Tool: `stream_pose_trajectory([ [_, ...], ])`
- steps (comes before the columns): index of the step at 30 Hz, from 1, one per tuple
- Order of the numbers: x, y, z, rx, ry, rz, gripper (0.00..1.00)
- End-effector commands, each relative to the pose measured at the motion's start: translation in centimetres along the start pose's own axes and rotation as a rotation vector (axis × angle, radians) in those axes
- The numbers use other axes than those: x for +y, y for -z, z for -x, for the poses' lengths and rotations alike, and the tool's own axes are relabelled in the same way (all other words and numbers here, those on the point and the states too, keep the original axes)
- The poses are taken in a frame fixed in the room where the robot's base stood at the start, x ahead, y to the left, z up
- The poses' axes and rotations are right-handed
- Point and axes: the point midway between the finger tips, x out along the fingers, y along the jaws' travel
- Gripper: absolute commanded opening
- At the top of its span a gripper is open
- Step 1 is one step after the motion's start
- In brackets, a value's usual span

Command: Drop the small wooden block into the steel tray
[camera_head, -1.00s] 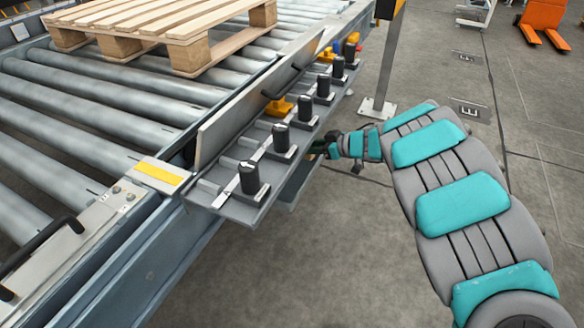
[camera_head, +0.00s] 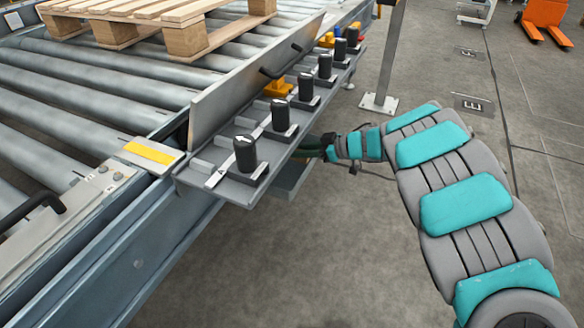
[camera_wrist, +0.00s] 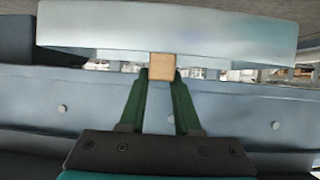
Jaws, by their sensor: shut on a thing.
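The small wooden block (camera_wrist: 162,66) is light tan and shows in the wrist view between the tips of my green-fingered gripper (camera_wrist: 161,76). The fingers are shut on it. A wide pale grey metal wall (camera_wrist: 160,25), probably the steel tray, spans the picture just beyond the block; I cannot tell whether they touch. In the head view, a grey box (camera_head: 291,178), probably the same tray, shows partly beneath the shelf. My gripper (camera_head: 318,148) reaches the shelf's right side there; its fingertips and the block are hidden.
A grey shelf (camera_head: 196,177) with several black knobs (camera_head: 246,153) runs along the roller conveyor (camera_head: 95,95). A wooden pallet (camera_head: 185,40) lies on the rollers. A post (camera_head: 388,60) stands on the floor beyond my arm. The floor below the arm (camera_head: 310,250) is clear.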

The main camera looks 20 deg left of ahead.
Motion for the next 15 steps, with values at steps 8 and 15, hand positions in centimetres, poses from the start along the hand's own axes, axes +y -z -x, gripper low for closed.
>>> stream_pose_trajectory([
  [8,0.0,0.08,0.03,0.0,0.0,0.0,0.4],
  [15,0.0,0.06,0.03,0.0,0.0,0.0,0.66],
])
